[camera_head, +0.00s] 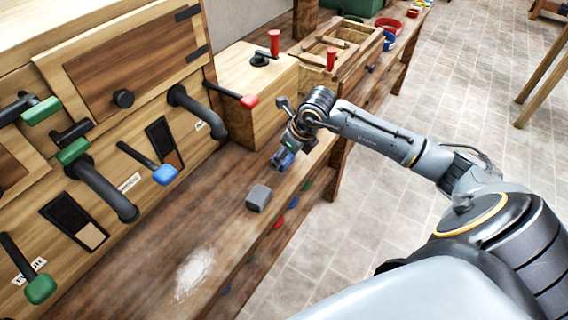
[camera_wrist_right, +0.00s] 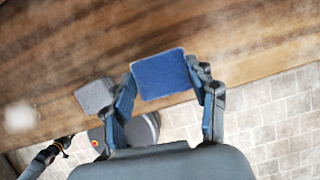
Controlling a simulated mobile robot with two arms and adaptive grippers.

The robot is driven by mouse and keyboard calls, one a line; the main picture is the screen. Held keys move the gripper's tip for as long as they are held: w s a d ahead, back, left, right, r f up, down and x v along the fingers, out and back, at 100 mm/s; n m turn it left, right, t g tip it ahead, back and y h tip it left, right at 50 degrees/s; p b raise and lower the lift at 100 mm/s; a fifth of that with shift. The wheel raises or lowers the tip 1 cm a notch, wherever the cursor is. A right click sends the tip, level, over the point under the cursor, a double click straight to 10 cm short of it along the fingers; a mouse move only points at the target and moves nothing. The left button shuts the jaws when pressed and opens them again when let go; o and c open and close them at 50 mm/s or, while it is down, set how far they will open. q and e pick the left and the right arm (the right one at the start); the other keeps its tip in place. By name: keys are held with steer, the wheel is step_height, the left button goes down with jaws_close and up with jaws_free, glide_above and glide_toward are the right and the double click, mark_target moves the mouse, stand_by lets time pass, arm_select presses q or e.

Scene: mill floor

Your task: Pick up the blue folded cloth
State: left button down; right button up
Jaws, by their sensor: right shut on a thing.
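The blue folded cloth (camera_wrist_right: 160,74) shows in the right wrist view as a flat blue square between the fingertips of my right gripper (camera_wrist_right: 168,88). The gripper is shut on it, with one finger at each side. In the head view my right gripper (camera_head: 283,159) is over the wooden bench near its front edge, beyond the grey block. The cloth is hard to tell from the blue finger pads there. Whether the cloth is clear of the bench top cannot be told. My left gripper is not in view.
A grey block (camera_head: 258,198) lies on the bench (camera_head: 235,225) close to my right gripper. A white powdery patch (camera_head: 195,272) is nearer. Panels with coloured levers (camera_head: 165,174) line the left; a wooden box (camera_head: 255,85) and tray (camera_head: 345,50) stand behind.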

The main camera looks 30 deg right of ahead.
steer(key=s+a+r+b, duration=0.3)
steer(key=s+r, duration=0.6)
steer(key=s, duration=0.4)
steer(key=shift+s+a, duration=0.15)
steer(key=shift+a, duration=0.2)
steer(key=shift+r, duration=0.1)
